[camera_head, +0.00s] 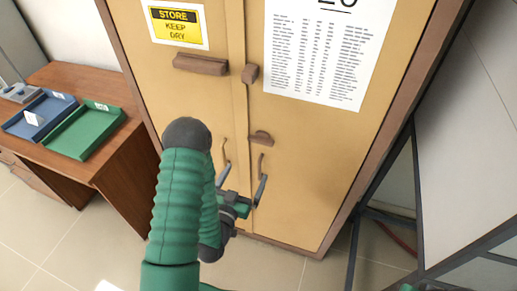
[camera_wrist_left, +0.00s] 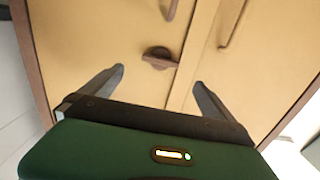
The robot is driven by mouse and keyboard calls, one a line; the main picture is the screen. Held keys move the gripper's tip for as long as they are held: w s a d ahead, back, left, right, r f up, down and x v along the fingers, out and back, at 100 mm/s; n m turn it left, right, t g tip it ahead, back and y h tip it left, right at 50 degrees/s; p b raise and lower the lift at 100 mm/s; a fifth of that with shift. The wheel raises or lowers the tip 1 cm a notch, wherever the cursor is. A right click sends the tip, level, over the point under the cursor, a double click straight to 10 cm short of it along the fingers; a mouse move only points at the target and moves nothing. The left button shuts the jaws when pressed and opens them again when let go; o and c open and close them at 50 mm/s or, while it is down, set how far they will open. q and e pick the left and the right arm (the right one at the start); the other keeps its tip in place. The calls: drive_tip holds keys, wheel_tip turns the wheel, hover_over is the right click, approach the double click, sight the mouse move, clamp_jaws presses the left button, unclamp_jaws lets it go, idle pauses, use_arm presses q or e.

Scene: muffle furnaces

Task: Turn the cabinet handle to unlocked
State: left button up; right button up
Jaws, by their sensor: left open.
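The tan two-door cabinet (camera_head: 215,105) fills the middle of the head view. Its small brown turn handle (camera_head: 261,138) sits on the right door near the seam, with its tab roughly level. In the left wrist view the turn handle (camera_wrist_left: 159,57) lies just beyond the fingertips, between them in the picture and apart from both. My left gripper (camera_head: 242,182) is open and empty, low in front of the doors; its spread fingers also show in the wrist view (camera_wrist_left: 160,76). My right gripper is not in view.
A brown bar (camera_head: 200,64) and a small brown block (camera_head: 250,74) are higher up. A wooden desk (camera_head: 85,85) with blue and green trays stands left. A dark metal frame (camera_head: 352,245) stands right.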

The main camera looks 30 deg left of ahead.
use_arm(q)
drive_tip(key=b+x, duration=0.2)
approach(260, 143)
drive_tip(key=x, duration=0.8)
drive_tip(key=shift+w+a, duration=0.15)
drive_tip(key=shift+a, duration=0.05)
drive_tip(key=shift+w+d+r, duration=0.1)
drive_tip(key=shift+w+d, duration=0.05)
drive_tip(key=shift+d, duration=0.05)
drive_tip(key=shift+c, duration=0.4)
drive_tip(key=shift+a, duration=0.15)
drive_tip(key=c, duration=1.1)
